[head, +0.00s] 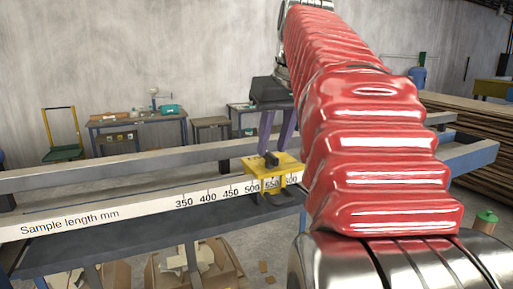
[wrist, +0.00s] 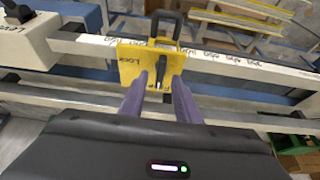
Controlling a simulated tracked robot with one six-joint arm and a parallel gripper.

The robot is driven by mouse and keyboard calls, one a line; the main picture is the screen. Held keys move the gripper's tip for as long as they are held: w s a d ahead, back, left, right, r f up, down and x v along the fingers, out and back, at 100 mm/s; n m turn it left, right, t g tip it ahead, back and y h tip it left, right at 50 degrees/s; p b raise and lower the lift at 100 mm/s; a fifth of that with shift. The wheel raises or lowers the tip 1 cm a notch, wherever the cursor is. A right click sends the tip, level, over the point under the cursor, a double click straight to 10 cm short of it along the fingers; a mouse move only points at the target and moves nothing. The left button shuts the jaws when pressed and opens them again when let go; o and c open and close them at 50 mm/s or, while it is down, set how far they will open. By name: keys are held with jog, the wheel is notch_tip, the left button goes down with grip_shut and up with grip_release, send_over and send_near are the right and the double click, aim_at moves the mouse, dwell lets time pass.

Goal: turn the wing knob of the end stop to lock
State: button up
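The end stop (head: 290,169) is a yellow block on the white scale rail, near the 500 to 550 marks. Its black wing knob (head: 271,159) stands on top. In the wrist view the end stop (wrist: 129,66) shows black lettering, including "LOCK" at the left, and the wing knob (wrist: 161,70) lies lengthwise up and down the picture. My gripper (wrist: 161,78) has two purple fingers spread apart, one on each side of the knob, with gaps visible. In the head view my gripper (head: 273,147) points down above the end stop. I cannot tell the fingertips' exact height over the knob.
The scale rail (head: 150,208) runs left, marked "Sample length mm". A dark loop handle (wrist: 166,25) sticks out of the end stop's far side in the wrist view. Cardboard boxes (head: 196,265) lie below the bench. A stack of boards (head: 478,135) stands right.

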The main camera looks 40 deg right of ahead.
jog(key=shift+x, duration=1.1)
jog(key=shift+c, duration=0.6)
grip_shut()
jog(key=shift+d, duration=0.15)
